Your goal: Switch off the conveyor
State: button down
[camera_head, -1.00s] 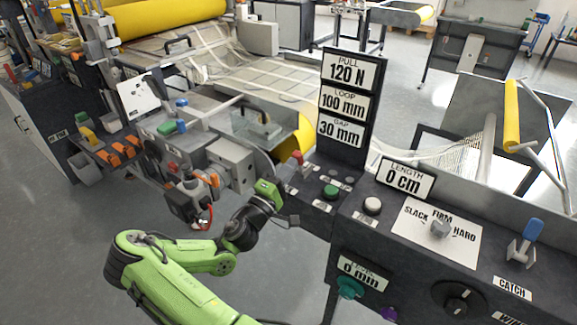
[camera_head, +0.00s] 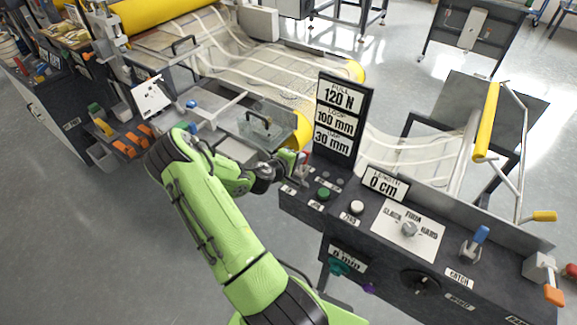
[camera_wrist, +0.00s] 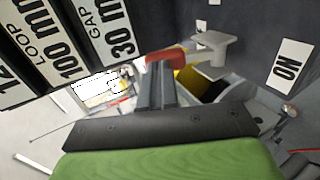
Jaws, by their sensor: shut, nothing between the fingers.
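A small red-tipped lever (camera_head: 303,155) stands at the left end of the dark control console (camera_head: 385,245), beside the number board. In the wrist view its red handle (camera_wrist: 165,57) lies just beyond my fingertips, joined to a pale grey bracket (camera_wrist: 215,46). My gripper (camera_head: 290,166) is at this end of the console, its fingers partly hidden by my wrist. In the wrist view my gripper (camera_wrist: 157,72) is shut and empty. Its tips overlap the red handle in the picture; I cannot tell whether they touch. The mesh conveyor (camera_head: 235,62) runs behind.
A green button (camera_head: 323,193) and a white button (camera_head: 356,207) sit close right of my gripper. The number board (camera_head: 341,118) rises just behind. A white label (camera_wrist: 289,66) is on the console. Open floor (camera_head: 110,240) lies at left.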

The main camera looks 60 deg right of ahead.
jog(key=shift+d, duration=0.4)
jog(key=shift+s, duration=0.1)
dwell(0.3)
